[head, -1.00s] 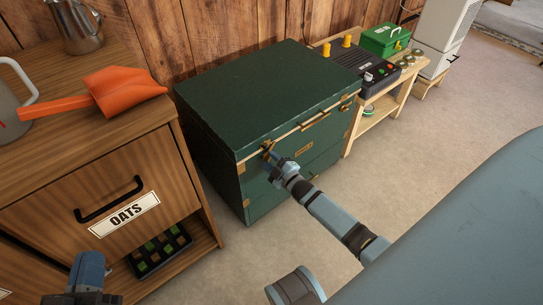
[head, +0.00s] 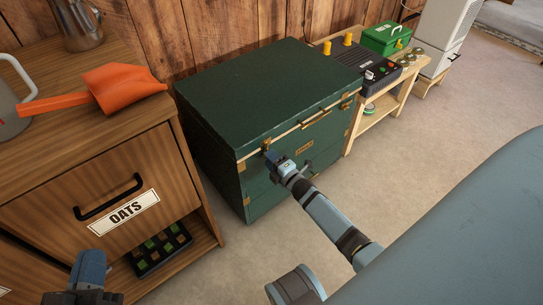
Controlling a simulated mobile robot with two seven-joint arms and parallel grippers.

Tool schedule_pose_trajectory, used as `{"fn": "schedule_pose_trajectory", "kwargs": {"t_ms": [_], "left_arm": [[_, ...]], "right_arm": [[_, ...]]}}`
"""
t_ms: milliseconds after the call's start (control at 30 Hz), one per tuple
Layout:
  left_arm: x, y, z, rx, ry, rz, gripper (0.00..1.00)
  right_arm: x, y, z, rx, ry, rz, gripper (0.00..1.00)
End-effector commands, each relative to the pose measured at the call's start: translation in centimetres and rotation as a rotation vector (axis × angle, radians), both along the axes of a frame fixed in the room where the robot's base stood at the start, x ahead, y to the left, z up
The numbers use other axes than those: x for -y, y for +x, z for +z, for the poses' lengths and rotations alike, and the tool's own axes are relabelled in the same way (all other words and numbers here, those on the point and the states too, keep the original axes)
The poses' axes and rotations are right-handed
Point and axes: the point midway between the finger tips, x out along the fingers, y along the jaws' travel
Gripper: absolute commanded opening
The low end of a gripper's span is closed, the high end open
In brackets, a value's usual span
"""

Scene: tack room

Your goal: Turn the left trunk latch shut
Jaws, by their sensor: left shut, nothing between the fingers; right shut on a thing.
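The dark green trunk (head: 260,90) stands with its lid down against the wooden wall. Its left latch (head: 266,144) is a small brass piece at the front left, under the lid edge, mostly hidden by my gripper. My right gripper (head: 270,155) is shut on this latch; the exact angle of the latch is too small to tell. The right latch (head: 346,105) shows as brass near the trunk's front right corner. My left gripper (head: 91,262) is shut and empty at the lower left, in front of the oats cabinet, away from the trunk.
A wooden cabinet (head: 60,170) with an OATS drawer stands left of the trunk, an orange scoop (head: 115,90) on top. A low bench (head: 372,120) with a dark control box (head: 360,70) and green case (head: 386,38) stands at right. The floor in front is clear.

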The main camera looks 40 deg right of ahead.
Motion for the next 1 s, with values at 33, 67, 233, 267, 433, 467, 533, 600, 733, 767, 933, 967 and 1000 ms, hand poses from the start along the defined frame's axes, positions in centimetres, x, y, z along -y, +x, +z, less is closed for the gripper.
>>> {"fn": "schedule_pose_trajectory", "kwargs": {"t_ms": [33, 67, 233, 267, 433, 467, 533, 600, 733, 767, 933, 967, 1000], "left_arm": [[-0.01, 0.05, 0.02, 0.001, 0.002, -0.001, 0.0], [-0.01, 0.08, 0.04, 0.003, 0.002, -0.001, 0.0], [-0.04, 0.18, 0.14, 0.006, 0.004, -0.001, 0.0], [-0.04, 0.17, 0.13, 0.006, 0.004, -0.001, 0.0], [-0.05, 0.15, 0.09, 0.006, 0.004, -0.001, 0.0], [-0.06, 0.13, 0.06, 0.005, 0.004, -0.001, 0.0], [-0.06, 0.07, -0.01, 0.003, 0.004, -0.001, 0.0], [-0.07, 0.0, -0.12, 0.0, 0.004, 0.0, 0.0], [-0.08, -0.16, -0.36, -0.007, 0.004, 0.0, 0.0], [-0.07, -0.19, -0.41, -0.009, 0.004, 0.0, 0.0], [-0.07, -0.22, -0.45, -0.011, 0.004, 0.001, 0.0], [-0.06, -0.21, -0.39, -0.01, 0.005, 0.001, 0.0], [-0.08, -0.19, -0.24, -0.007, 0.004, 0.001, 0.0]], "right_arm": [[0.01, -0.05, -0.09, 0.0, -0.007, -0.001, 0.13], [0.01, -0.05, -0.08, 0.0, -0.011, -0.001, 0.13], [0.01, -0.05, -0.07, 0.001, -0.022, -0.001, 0.13], [0.02, -0.05, -0.06, 0.001, -0.023, -0.001, 0.13], [0.02, -0.05, -0.06, 0.001, -0.023, -0.001, 0.13], [0.02, -0.05, -0.06, 0.001, -0.023, -0.001, 0.13], [0.02, -0.05, -0.06, 0.001, -0.023, -0.001, 0.13], [0.02, -0.04, -0.05, 0.001, -0.022, -0.001, 0.52], [0.02, -0.03, -0.04, 0.001, -0.022, -0.001, 0.62], [0.02, -0.02, -0.03, 0.001, -0.022, 0.0, 0.62], [0.02, -0.12, 0.0, 0.001, -0.021, 0.0, 0.62], [0.04, -0.24, 0.02, 0.001, -0.021, 0.0, 0.62], [0.05, -0.51, 0.05, 0.001, -0.021, -0.001, 0.62]]}}
